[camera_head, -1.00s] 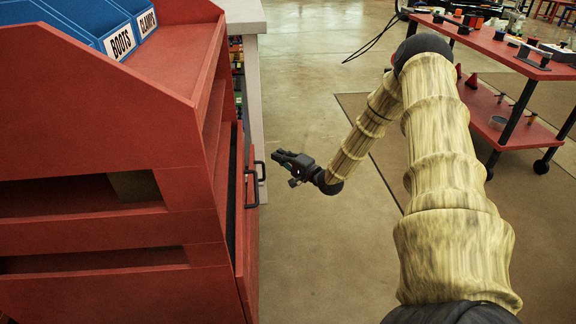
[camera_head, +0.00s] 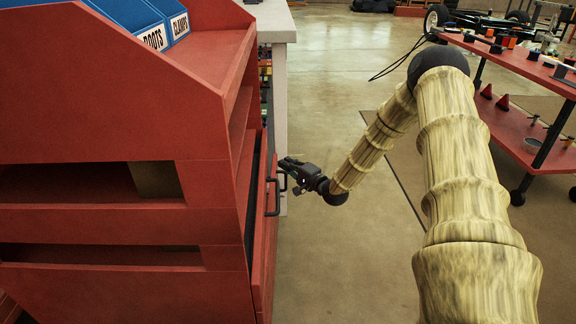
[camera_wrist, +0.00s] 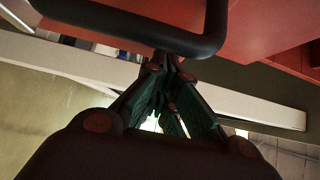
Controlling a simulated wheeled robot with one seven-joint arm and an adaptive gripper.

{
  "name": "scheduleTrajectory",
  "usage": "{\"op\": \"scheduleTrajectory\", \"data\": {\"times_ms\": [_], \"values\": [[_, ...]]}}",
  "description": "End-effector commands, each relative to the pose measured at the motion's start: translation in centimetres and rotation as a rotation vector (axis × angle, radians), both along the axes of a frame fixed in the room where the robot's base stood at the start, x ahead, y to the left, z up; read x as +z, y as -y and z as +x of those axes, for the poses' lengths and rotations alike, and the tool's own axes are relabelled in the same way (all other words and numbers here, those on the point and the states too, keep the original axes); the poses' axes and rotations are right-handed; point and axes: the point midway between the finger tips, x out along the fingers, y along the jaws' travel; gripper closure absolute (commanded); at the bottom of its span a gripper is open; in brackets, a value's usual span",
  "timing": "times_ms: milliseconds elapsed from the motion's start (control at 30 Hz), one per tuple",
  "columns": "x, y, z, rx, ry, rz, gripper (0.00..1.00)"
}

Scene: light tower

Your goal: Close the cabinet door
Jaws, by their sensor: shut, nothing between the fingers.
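The red cabinet (camera_head: 110,120) stands on the left in the head view. Its red door (camera_head: 262,240), on the right side, is seen nearly edge-on and stands slightly open, with a dark gap between it and the cabinet body. The door carries black bar handles (camera_head: 273,197). My gripper (camera_head: 283,163) is shut and empty beside the door, at the handles. In the wrist view a black handle (camera_wrist: 130,30) crosses the top against red panels, just beyond my shut fingertips (camera_wrist: 167,62). Whether the fingers touch the handle or door cannot be told.
Blue bins (camera_head: 135,15) labelled BOOTS and CLAMPS sit on top of the cabinet. A pale workbench (camera_head: 272,25) stands behind it. A red wheeled cart (camera_head: 520,125) with tools is at the right. The floor between cabinet and cart is open apart from my arm.

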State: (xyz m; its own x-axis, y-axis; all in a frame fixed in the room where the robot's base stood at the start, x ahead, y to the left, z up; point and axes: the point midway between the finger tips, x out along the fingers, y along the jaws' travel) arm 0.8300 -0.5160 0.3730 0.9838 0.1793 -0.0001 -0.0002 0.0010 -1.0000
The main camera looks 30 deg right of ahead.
Motion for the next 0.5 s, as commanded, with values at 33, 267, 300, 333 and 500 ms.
{"op": "scheduleTrajectory", "data": {"times_ms": [33,267,300,333,500], "values": [[0.0,-0.3,0.2,0.005,0.0,0.0,1.0],[0.0,-3.0,2.3,0.068,-0.001,-0.001,1.0],[0.0,-3.5,2.6,0.078,0.0,-0.001,1.0],[0.0,-3.7,2.8,0.084,0.0,-0.001,1.0],[0.2,-4.8,3.4,0.098,0.002,-0.001,1.0]]}}
